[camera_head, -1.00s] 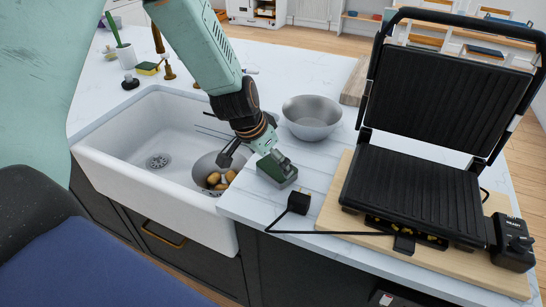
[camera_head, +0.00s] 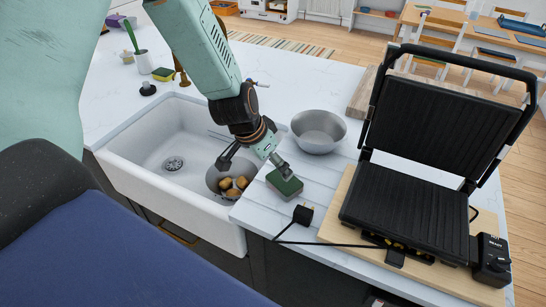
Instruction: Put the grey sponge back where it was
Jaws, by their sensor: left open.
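The grey sponge (camera_head: 284,186), grey with a dark green top, lies on the grooved counter just right of the sink. My left gripper (camera_head: 256,170) reaches down from the upper left. Its jaws are open, one finger over the sink side and the other at the sponge's upper edge. I cannot tell whether that finger touches the sponge. My right gripper does not show.
The white sink (camera_head: 150,140) holds a bowl of brown pieces (camera_head: 233,186). A metal bowl (camera_head: 318,130) stands behind the sponge. A black grill (camera_head: 405,200) on a wooden board and its plug (camera_head: 302,214) are at right. A yellow-green sponge (camera_head: 163,74) lies behind the sink.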

